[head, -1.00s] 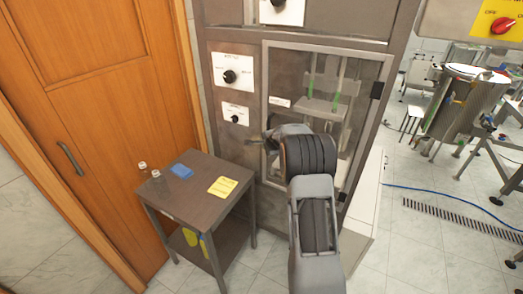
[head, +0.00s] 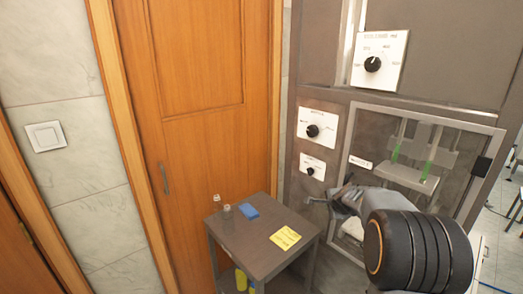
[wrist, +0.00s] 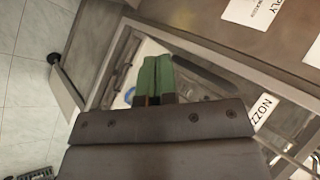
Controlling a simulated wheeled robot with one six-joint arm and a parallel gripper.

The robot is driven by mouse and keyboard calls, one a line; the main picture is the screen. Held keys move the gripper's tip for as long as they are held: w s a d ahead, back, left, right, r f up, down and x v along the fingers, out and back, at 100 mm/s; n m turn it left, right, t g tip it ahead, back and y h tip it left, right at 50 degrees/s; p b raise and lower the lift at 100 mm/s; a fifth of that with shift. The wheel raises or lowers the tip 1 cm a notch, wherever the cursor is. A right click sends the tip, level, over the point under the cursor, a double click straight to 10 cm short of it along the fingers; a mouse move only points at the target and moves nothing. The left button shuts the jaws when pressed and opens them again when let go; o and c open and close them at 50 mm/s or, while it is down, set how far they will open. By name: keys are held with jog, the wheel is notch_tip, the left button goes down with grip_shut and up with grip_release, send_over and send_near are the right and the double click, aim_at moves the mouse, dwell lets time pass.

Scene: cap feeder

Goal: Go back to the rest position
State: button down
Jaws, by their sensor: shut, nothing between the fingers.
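My arm reaches in from the lower right of the head view and covers the window's lower part.
A small dark table (head: 262,248) stands left of the gripper. It bears two small bottles, a blue item (head: 249,211) and a yellow note (head: 285,238). Behind it is a wooden door (head: 200,110). A window frame (wrist: 185,62) lies close beyond the fingers.

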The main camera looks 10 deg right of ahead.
jog(key=s+a+f+n+g+y, duration=0.1)
jog(key=s+a+f+n+g, duration=0.1)
jog(key=s+f+n, duration=0.25)
jog(key=s+a+r+n+g, duration=0.1)
jog(key=s+a+n, duration=0.3)
jog(key=s, duration=0.4)
jog(key=s+a+r+n+g, duration=0.1)
jog(key=s+a+r+n, duration=0.3)
jog(key=s, duration=0.5)
jog(key=s+a+r+n, duration=0.3)
jog(key=s+a+n, duration=0.1)
jog(key=s, duration=0.5)
jog(key=shift+a+n+g+h, duration=0.15)
jog(key=shift+n+g+h, duration=0.2)
jog(key=shift+n, duration=0.4)
